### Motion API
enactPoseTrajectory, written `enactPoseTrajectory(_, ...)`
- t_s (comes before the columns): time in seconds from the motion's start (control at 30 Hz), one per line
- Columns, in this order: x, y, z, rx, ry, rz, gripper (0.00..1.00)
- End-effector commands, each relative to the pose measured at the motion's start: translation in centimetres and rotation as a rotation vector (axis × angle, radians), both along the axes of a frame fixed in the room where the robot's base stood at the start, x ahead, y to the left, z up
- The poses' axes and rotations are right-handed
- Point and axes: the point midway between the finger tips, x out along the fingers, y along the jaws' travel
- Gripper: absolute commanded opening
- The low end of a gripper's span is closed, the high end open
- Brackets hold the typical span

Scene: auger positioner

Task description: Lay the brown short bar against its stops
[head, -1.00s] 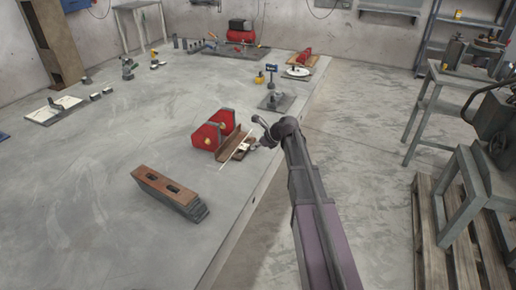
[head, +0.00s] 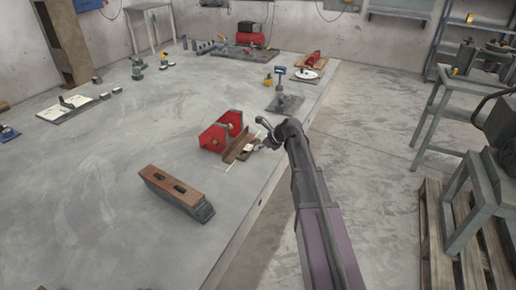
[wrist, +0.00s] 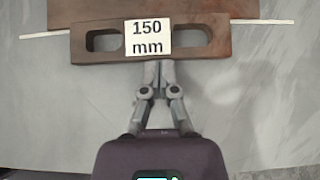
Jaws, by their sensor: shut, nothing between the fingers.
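The brown short bar (wrist: 225,40) has two long slots and a white "150 mm" label (wrist: 148,38) between them. It lies flat in the wrist view, its far long edge at or very near a darker brown piece (wrist: 140,10). I cannot tell whether they touch. My gripper (wrist: 157,64) is shut and empty, its fingertips at the bar's near long edge below the label. In the head view my gripper (head: 259,147) is small beside the bar. The stops are not clearly seen.
A thin white strip (wrist: 45,34) shows on both sides of the bar. A stack of dark bars with a slotted brown top (head: 177,190) lies nearer on the grey table (head: 120,220). A post on a plate (head: 284,103) stands beyond my gripper. The table's left middle is mostly clear.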

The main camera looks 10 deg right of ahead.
Motion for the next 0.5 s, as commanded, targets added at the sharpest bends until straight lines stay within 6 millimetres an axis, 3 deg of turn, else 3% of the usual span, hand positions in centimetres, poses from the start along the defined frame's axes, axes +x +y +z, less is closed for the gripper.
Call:
enactPoseTrajectory(0.2, -0.5, -0.9, 0.0, 0.001, -0.001, 0.0, 0.0)
enactPoseTrajectory(0.43, -1.8, -3.3, 0.0, 0.0, 0.001, -0.001, 0.0)
enactPoseTrajectory(0.5, -2.0, -3.7, 1.1, 0.0, 0.0, 0.0, 0.0)
